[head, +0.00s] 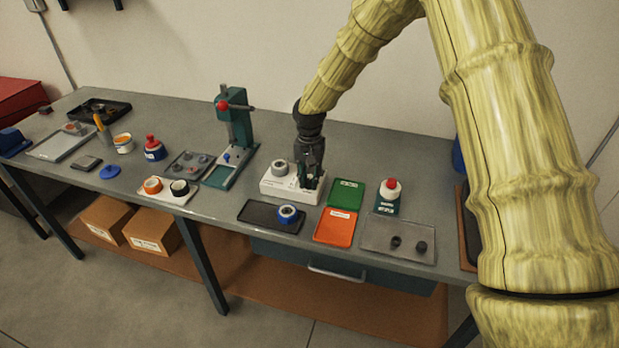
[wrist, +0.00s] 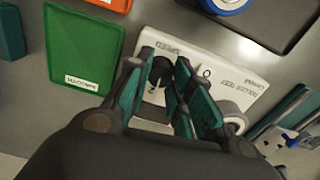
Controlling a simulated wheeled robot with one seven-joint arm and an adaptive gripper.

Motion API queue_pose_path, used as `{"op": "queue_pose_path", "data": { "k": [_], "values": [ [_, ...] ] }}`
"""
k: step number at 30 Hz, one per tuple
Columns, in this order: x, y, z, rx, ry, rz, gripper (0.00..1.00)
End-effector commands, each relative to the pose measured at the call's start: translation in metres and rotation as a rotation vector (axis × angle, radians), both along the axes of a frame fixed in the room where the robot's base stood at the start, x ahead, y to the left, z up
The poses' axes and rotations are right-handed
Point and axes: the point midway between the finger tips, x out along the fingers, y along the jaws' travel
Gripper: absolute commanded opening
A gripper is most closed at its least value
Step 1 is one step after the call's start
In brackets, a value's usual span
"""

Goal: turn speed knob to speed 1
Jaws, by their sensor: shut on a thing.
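The white control box (head: 290,194) stands on the workbench, and its lettered top (wrist: 212,72) fills the middle of the wrist view. My gripper (head: 310,181) reaches down over the right part of the box. In the wrist view its green-padded fingers (wrist: 157,76) are shut on the speed knob, one on each side. The fingers hide part of the knob and dial, so I cannot tell the exact setting.
A grey round part (head: 279,167) sits on the box's left. Green (head: 345,193) and orange (head: 335,227) trays lie to the right. A dark tray (head: 262,216) with a blue roll (head: 288,213) lies in front. A green press (head: 236,130) stands to the left.

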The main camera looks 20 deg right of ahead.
Motion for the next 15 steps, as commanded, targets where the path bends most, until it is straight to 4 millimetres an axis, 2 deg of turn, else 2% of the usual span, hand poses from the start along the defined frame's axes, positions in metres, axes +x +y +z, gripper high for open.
{"op": "queue_pose_path", "data": {
  "k": [15],
  "values": [
    [0.0008,-0.0001,0.0011,0.0,-0.002,0.407,0.0]
  ]
}}
